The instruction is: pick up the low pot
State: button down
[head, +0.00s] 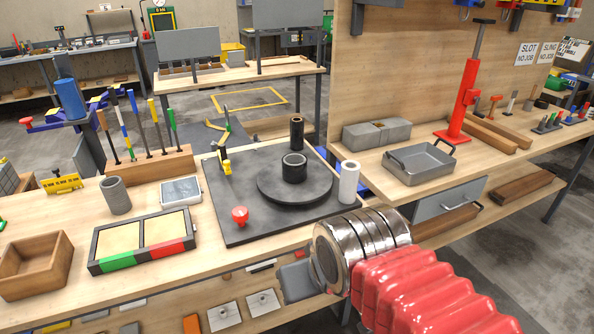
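The low pot (293,168) looks like a short, dark grey open cylinder. It stands upright near the middle of a round dark plate (285,187), which lies on a dark square board (235,222) on the wooden bench. My gripper (298,282) is at the lower middle of the head view, low and in front of the bench edge, well apart from the pot. Only a grey part of it shows past the metal-banded end of my red-sleeved arm. Its fingertips cannot be made out, so its opening is unclear.
A white cylinder (348,184) stands right of the plate and a tall black cylinder (297,132) behind it. A red knob (240,216) and a yellow-black clamp (226,163) are on the board. A grey cylinder (116,196), two-part tray (145,266) and wooden box (36,263) are left.

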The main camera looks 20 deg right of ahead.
aim_at(295, 165)
jog(key=z, duration=0.45)
jog(key=i, duration=1)
jog(key=z, duration=1.05)
jog(key=k, duration=0.6)
